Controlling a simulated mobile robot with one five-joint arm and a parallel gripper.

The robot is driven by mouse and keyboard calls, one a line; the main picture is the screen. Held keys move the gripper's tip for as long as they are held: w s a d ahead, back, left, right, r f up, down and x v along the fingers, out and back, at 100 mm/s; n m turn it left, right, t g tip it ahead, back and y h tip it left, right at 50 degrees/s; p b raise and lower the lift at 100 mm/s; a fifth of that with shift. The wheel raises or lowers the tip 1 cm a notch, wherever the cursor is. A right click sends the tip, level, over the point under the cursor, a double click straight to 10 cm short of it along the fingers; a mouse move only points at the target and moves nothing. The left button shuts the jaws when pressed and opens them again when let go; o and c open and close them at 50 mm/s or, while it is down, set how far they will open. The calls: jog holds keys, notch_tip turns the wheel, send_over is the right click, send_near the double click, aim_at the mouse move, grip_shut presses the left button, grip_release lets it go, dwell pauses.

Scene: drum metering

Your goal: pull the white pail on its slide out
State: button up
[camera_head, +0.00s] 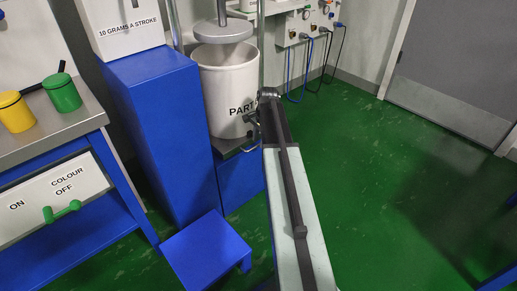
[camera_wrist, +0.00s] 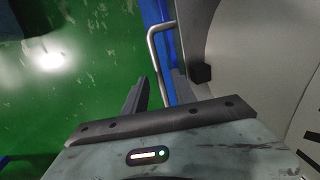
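The white pail (camera_head: 226,88), lettered "PART", stands under a grey round plate (camera_head: 222,30) on its slide (camera_head: 230,146), on a blue base. It fills the right of the wrist view (camera_wrist: 265,60). A bent metal handle (camera_wrist: 153,58) shows beside the pail in the wrist view. My gripper (camera_wrist: 160,95) is open, with a dark finger on each side of the handle's lower part in the picture. Gaps show between the bar and the fingers; how deep it sits between them is unclear. In the head view my gripper (camera_head: 252,126) is at the pail's right front, partly hidden by my arm.
A tall blue cabinet (camera_head: 160,130) and a low blue step (camera_head: 206,252) stand left of my arm. A bench (camera_head: 85,118) with yellow and green cans is further left. Green floor (camera_head: 370,170) is clear on the right, up to a grey door (camera_head: 455,60).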

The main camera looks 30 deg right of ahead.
jog(key=shift+f, duration=0.35)
grip_shut()
dwell(1.2)
